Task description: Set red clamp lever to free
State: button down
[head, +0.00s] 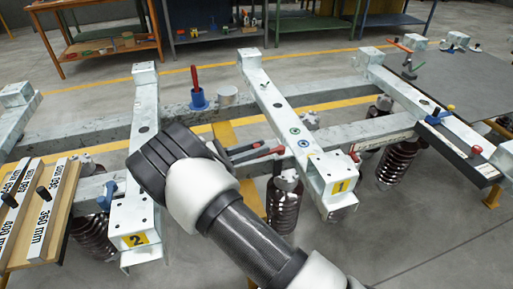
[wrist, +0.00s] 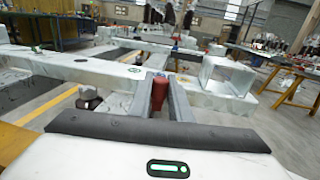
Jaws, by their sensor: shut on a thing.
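My gripper (head: 244,152) reaches in from the front, its fingers pointing right toward the beam marked 1. It is shut on a red clamp lever (head: 267,152), whose red end shows just beyond the fingers. In the wrist view the red lever (wrist: 160,97) stands between the two grey fingers of my gripper (wrist: 161,84). The lever's pivot and any free or locked marking cannot be made out. My wrist hides part of the frame beneath.
The beam marked 1 (head: 285,112) lies right of my gripper, and the beam marked 2 (head: 141,200) lies left. A red handle in a blue base (head: 198,100) stands behind. Ribbed dark insulators (head: 283,204) hang below. A grey panel (head: 460,82) is at right.

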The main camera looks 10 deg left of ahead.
jog(key=shift+w+r, duration=0.15)
jog(key=c, duration=1.6)
grip_release()
notch_tip(320, 180, up, 10)
jog(key=p, duration=0.2)
jog(key=shift+p, duration=0.3)
